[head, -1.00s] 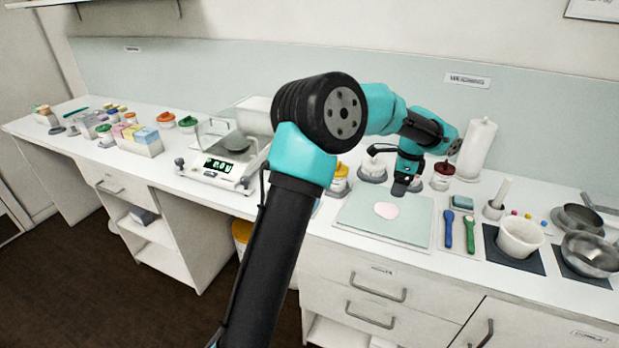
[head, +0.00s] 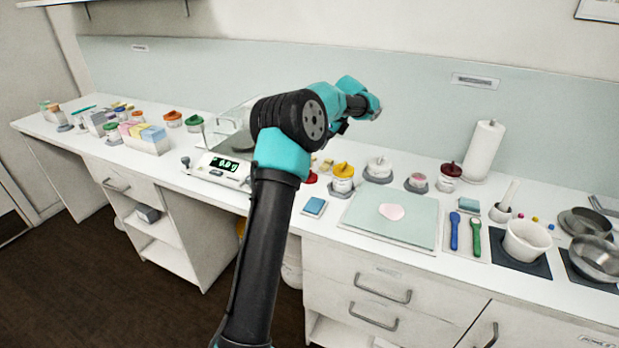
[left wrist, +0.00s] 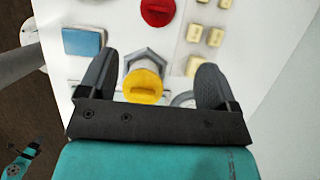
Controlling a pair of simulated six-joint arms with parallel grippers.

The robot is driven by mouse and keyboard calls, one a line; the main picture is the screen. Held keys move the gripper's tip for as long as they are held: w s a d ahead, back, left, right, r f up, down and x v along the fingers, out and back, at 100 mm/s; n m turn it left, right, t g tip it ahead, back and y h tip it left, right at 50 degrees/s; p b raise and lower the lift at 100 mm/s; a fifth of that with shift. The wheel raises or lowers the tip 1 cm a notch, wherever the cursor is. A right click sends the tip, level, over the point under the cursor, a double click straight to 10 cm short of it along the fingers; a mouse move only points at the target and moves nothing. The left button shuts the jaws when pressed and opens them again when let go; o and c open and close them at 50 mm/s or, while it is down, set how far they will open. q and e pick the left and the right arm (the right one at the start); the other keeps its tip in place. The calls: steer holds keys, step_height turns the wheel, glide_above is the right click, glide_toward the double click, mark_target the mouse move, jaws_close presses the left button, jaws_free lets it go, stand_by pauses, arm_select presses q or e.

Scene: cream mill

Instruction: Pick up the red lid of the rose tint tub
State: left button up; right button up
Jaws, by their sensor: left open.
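A red lid (head: 311,178) lies on the counter left of the yellow-lidded jar (head: 343,178), partly hidden by my left arm in the head view. In the left wrist view the red lid (left wrist: 157,12) is at the top edge, cut off, beyond my fingers. My left gripper (left wrist: 152,78) is open and empty, with the yellow lid (left wrist: 143,86) below and between its fingers. Its fingers are not clearly seen in the head view. A small tub with a pink top (head: 417,181), perhaps the rose tint tub, sits in a grey holder. My right gripper is not in view.
A blue block (left wrist: 83,42) lies left of the red lid; small beige blocks (left wrist: 205,35) lie right of it. A scale (head: 222,168) stands to the left. A white-lidded jar (head: 379,166), a dark-red-lidded jar (head: 449,172) and a pale board (head: 420,222) lie to the right.

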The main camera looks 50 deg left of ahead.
arm_select(q)
glide_above(313, 177)
step_height(313, 177, down, 11)
steer(key=shift+d+f, duration=0.1)
stand_by(0.3)
steer(key=shift+d+x, duration=0.1)
steer(key=shift+x, duration=1.2)
steer(key=shift+d+x, duration=0.15)
steer(key=shift+x, duration=1.15)
steer(key=shift+f, duration=0.1)
steer(key=c, duration=0.6)
